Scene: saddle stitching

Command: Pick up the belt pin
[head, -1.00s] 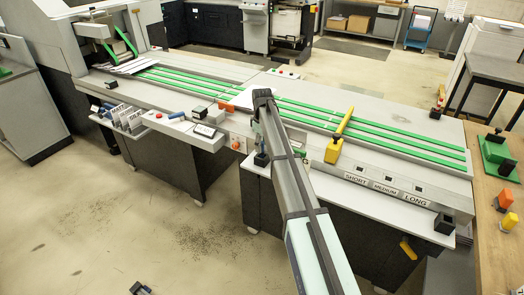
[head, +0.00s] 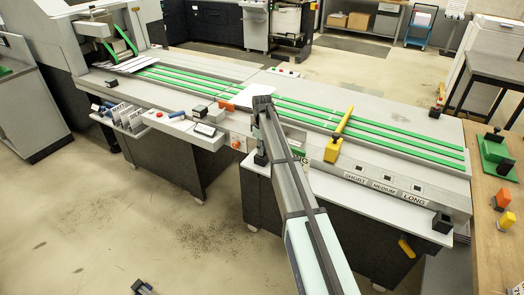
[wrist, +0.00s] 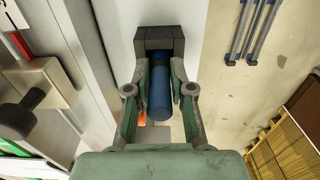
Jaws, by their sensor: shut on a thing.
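In the wrist view, my gripper (wrist: 159,68) has its two fingers on either side of a blue cylindrical pin (wrist: 159,98), which I take as the belt pin, and is shut on it. The far end of the pin meets a dark U-shaped block (wrist: 160,41) on a pale ledge. I cannot tell whether the pin is still seated in that block. In the head view, my arm covers most of this spot and the pin cannot be made out.
The machine bed carries green belts (head: 375,128) and a yellow arm (head: 340,132). Switches and SHORT, MEDIUM, LONG labels (head: 384,188) line the front right. A black knob (wrist: 20,117) stands left of my gripper. A wooden bench (head: 497,240) is at the far right.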

